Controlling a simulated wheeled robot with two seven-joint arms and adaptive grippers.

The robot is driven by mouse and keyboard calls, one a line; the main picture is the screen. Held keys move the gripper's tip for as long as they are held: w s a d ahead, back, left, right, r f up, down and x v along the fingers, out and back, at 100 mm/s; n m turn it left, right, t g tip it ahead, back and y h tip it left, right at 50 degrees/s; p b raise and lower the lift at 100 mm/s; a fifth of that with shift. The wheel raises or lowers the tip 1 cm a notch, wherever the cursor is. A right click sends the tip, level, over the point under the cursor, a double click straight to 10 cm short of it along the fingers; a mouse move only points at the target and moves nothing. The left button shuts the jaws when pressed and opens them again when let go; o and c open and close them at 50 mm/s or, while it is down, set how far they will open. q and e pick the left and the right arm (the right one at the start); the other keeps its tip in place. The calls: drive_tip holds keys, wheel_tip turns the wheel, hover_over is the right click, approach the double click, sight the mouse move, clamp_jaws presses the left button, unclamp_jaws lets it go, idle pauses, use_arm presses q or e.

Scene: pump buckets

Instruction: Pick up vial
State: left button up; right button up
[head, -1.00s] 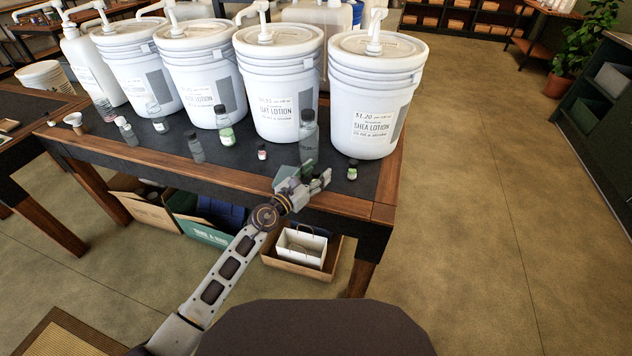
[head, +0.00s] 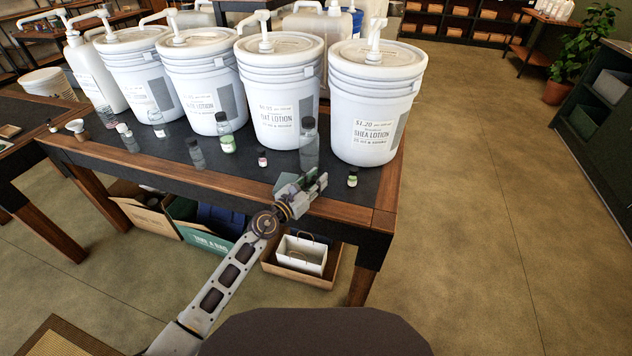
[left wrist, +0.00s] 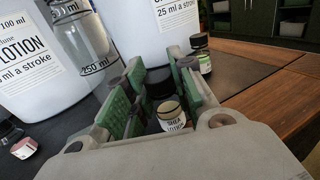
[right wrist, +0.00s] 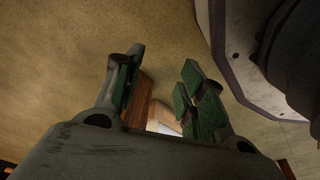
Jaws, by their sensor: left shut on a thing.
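A small vial (left wrist: 172,117) with a dark cap and a pale label reading "SHEA LOTION" sits between the fingers of my left gripper (left wrist: 160,84) in the left wrist view. My left gripper is shut on it. In the head view my left gripper (head: 310,183) is at the table's front edge, and its fingers hide the held vial. Another small vial with a green label (head: 352,178) stands just right of the gripper; it also shows in the left wrist view (left wrist: 203,58). My right gripper (right wrist: 162,65) is open and empty, seen only in the right wrist view.
Large white lotion buckets (head: 375,110) stand along the back of the dark-topped table (head: 245,178). A tall clear bottle (head: 309,148) stands close behind the left gripper, with several smaller bottles to the left. Boxes (head: 300,255) sit below. The floor to the right is open.

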sight(316, 178)
use_arm(q)
drive_tip(key=shift+r, duration=0.3)
drive_tip(key=shift+r+p, duration=0.2)
drive_tip(key=shift+p, duration=0.1)
drive_tip(key=shift+r+p, duration=0.3)
wheel_tip(316, 178, up, 7)
drive_tip(key=p, duration=0.4)
drive_tip(key=shift+r+p, duration=0.1)
drive_tip(key=shift+p, duration=0.25)
drive_tip(key=shift+r, duration=0.5)
use_arm(e)
drive_tip(key=s+d+f, duration=0.2)
drive_tip(key=s+d, duration=0.1)
drive_tip(key=s, duration=0.2)
drive_tip(key=s+d+f, duration=0.3)
drive_tip(key=s+d, duration=0.1)
drive_tip(key=s, duration=0.2)
drive_tip(key=shift+s+d+f+h, duration=0.25)
drive_tip(key=shift+s+d+h, duration=0.05)
drive_tip(key=shift+h, duration=0.1)
